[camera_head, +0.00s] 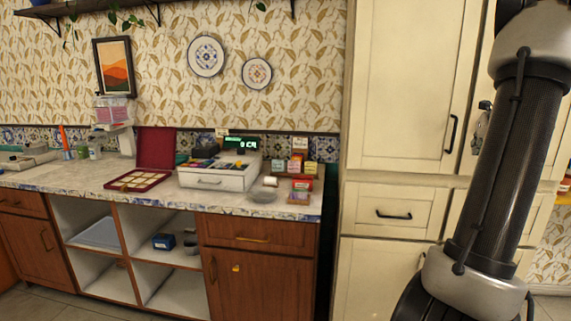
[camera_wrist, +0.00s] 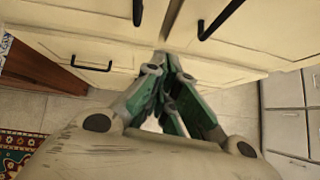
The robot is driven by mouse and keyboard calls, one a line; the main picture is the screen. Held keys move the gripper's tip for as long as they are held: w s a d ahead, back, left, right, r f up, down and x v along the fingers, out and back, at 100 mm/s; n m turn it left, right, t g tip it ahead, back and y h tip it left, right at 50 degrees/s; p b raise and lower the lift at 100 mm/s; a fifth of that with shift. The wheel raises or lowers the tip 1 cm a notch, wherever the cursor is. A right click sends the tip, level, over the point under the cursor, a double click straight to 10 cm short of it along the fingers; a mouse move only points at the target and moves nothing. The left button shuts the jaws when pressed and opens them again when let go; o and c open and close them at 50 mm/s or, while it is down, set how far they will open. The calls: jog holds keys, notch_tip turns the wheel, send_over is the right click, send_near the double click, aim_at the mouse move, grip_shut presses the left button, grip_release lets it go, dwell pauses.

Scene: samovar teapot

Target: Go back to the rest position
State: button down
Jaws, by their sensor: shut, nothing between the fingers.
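My gripper (camera_wrist: 160,92) shows in the wrist view, its green and grey fingers together and empty. It points toward the lower part of a cream cabinet and the tiled floor. In the head view my arm stands at the right side, in front of the cream cabinet (camera_head: 405,85); my gripper is not seen there. No samovar or teapot can be made out in either view.
A counter (camera_head: 60,179) with a cash register (camera_head: 216,178) and an open red box (camera_head: 155,150) runs along the left wall. In the wrist view, cabinet handles (camera_wrist: 90,66) lie ahead, a patterned rug (camera_wrist: 18,145) lies lower left, and grey drawers (camera_wrist: 288,125) stand at right.

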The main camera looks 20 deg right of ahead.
jog(key=s+d+r+m+g+h, duration=0.2)
jog(key=s+d+m+g+h, duration=0.4)
jog(key=s+m, duration=0.8)
jog(key=s+a+m+y, duration=0.25)
jog(key=a+m, duration=0.55)
jog(key=m, duration=0.4)
jog(key=s+a+f+m+t+y, duration=0.1)
jog(key=a+y, duration=0.3)
jog(key=a, duration=1.8)
jog(key=s+a+f+m+t+y, duration=0.1)
jog(key=a+f+y, duration=0.3)
jog(key=a, duration=1.9)
jog(key=shift+s+f+m+t, duration=0.2)
jog(key=shift+s+m+t, duration=0.1)
jog(key=shift+s+m, duration=0.35)
jog(key=shift+a+y, duration=0.1)
jog(key=shift+y, duration=0.15)
